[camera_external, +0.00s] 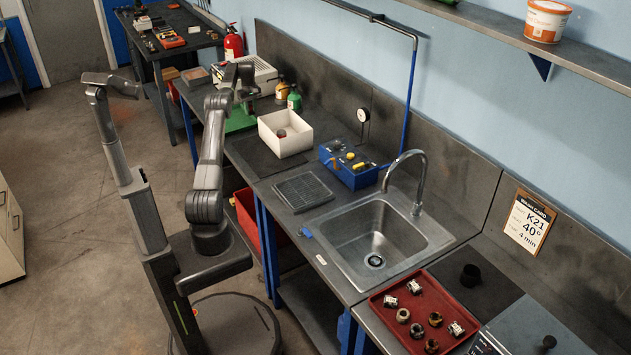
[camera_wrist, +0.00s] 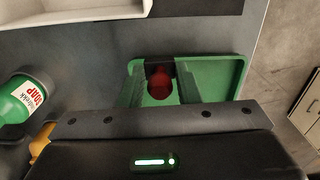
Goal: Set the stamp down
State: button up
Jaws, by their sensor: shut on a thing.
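My gripper (camera_external: 241,98) is at the end of the raised arm over the far part of the bench, above a green tray (camera_external: 240,121). In the wrist view it is shut on the stamp (camera_wrist: 160,84), whose red rounded handle shows between the fingers. The green tray (camera_wrist: 224,74) lies behind and below the stamp in that view. I cannot tell whether the stamp touches the tray. The stamp's underside is hidden, and the stamp cannot be made out in the external view.
A white box (camera_external: 298,145) holding a small dark object stands right of the tray. Green (camera_external: 294,100) and amber (camera_external: 281,91) bottles stand behind it. A beige device (camera_external: 262,77) is close by. The blue button box (camera_external: 345,168) and sink (camera_external: 377,237) are farther right.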

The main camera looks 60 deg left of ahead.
aim_at(252, 132)
jog(key=shift+s+a+f, duration=0.2)
jog(key=shift+f, duration=0.1)
notch_tip(252, 132, down, 10)
jog(key=shift+r+p, duration=0.1)
jog(key=shift+p, duration=0.5)
jog(key=o, duration=1)
jog(key=shift+c, duration=0.2)
notch_tip(252, 132, up, 12)
jog(key=shift+r+b, duration=0.1)
jog(key=shift+b, duration=0.25)
